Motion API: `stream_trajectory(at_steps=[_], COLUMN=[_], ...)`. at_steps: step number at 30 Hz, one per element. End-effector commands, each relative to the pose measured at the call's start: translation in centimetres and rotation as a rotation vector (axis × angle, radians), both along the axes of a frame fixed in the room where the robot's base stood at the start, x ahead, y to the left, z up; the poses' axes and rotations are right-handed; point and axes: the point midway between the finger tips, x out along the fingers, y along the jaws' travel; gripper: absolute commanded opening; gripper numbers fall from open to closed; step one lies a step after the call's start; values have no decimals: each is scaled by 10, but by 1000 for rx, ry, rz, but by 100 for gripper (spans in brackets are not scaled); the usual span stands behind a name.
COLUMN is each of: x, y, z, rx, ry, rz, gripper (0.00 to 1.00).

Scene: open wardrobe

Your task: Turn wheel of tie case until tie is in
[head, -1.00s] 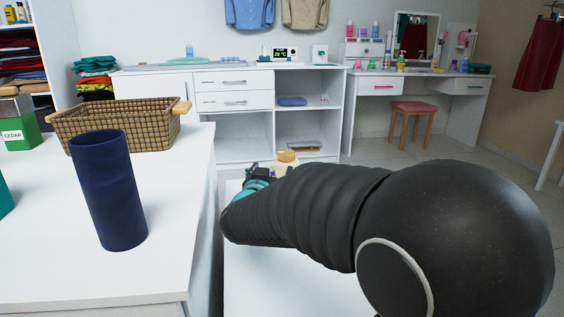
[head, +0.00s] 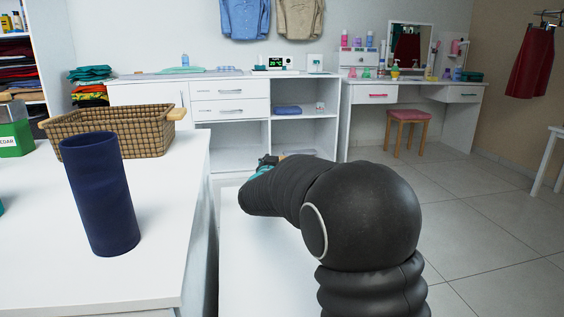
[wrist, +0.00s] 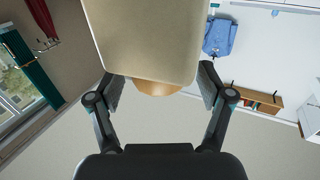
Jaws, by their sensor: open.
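In the wrist view a cream, smooth-sided body, which looks like the tie case (wrist: 145,35), fills the top middle. A rounded orange-brown part, perhaps its wheel (wrist: 158,88), shows at its lower end. My gripper (wrist: 160,84) is open, with one finger on each side of that end. I cannot tell whether either finger touches it. In the head view my gripper (head: 266,164) is small and mostly hidden behind my arm, over a white surface. A sliver of the cream thing (head: 300,153) shows beside it. No tie can be made out.
A dark blue cylinder (head: 101,195) stands upright on the white counter (head: 165,245) at left, with a wicker basket (head: 120,140) and green box (head: 15,138) behind. White drawers (head: 232,98) and a vanity with a pink stool (head: 408,117) stand farther back.

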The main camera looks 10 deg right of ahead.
Motion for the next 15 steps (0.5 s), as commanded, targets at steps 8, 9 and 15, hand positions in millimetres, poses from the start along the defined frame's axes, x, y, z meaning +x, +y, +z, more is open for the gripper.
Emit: stream_trajectory(at_steps=[8, 9, 15], x=[10, 10, 10], y=[-5, -5, -5], z=[0, 0, 0], rx=[0, 0, 0], ry=[-1, -1, -1], rz=[0, 0, 0], gripper=[79, 79, 64])
